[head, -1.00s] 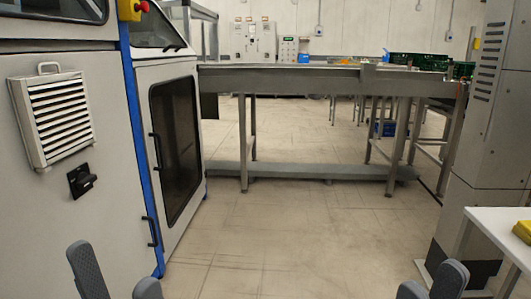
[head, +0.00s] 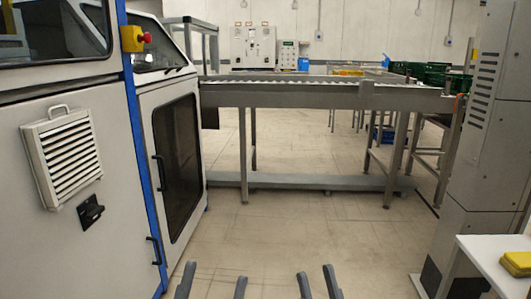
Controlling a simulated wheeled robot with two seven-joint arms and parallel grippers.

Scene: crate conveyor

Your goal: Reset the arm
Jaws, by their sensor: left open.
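My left gripper (head: 214,283) shows at the bottom of the head view, left of centre. Its two fingers stand apart with nothing visible between them. My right gripper (head: 316,284) is at the bottom, just right of centre. Its fingers are also apart, with a narrower gap and nothing visible between them. Only the finger ends show; the rest of both arms is out of view below. Both grippers appear over bare floor and touch nothing that I can see.
A white machine cabinet (head: 140,240) with a dark door window stands at left. A grey conveyor (head: 290,97) crosses ahead, with green crates (head: 433,74) behind its right end. A grey column (head: 487,150) and a white table (head: 490,262) with a yellow object (head: 517,263) are at right. The middle floor is clear.

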